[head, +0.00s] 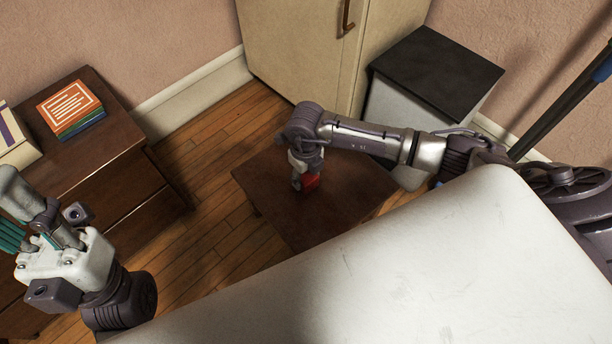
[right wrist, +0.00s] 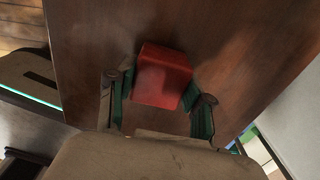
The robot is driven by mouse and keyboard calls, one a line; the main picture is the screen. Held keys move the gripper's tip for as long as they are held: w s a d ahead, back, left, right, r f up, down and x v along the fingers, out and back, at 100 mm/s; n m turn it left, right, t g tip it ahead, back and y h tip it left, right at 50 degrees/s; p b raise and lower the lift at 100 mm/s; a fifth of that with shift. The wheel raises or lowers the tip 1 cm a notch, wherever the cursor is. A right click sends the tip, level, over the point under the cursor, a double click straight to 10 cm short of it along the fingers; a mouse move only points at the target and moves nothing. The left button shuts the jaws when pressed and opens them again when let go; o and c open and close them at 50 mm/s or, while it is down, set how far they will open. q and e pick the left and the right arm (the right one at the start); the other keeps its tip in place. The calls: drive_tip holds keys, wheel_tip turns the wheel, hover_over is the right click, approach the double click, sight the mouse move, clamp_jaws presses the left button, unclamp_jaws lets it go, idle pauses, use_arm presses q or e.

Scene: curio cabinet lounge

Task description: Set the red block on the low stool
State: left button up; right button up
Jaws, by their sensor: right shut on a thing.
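The red block (head: 311,182) is at the low brown wooden stool (head: 340,215), over its top. In the right wrist view the red block (right wrist: 162,77) sits between the green-padded fingers of my right gripper (right wrist: 160,100), which is shut on it. In the head view my right gripper (head: 303,180) points down over the stool. I cannot tell whether the block touches the stool top (right wrist: 230,40). My left gripper (head: 30,235) is at the left edge of the head view, away from the stool; its fingers are partly cut off.
A dark wooden cabinet (head: 100,165) with books (head: 70,108) on top stands at the left. A cream cabinet (head: 300,50) and a dark-topped grey box (head: 437,70) stand behind the stool. Wooden floor (head: 215,200) is clear between the stool and the left cabinet.

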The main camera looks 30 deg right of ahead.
drive_tip(key=shift+f, duration=0.1)
drive_tip(key=o, duration=1.2)
drive_tip(key=shift+c, duration=0.2)
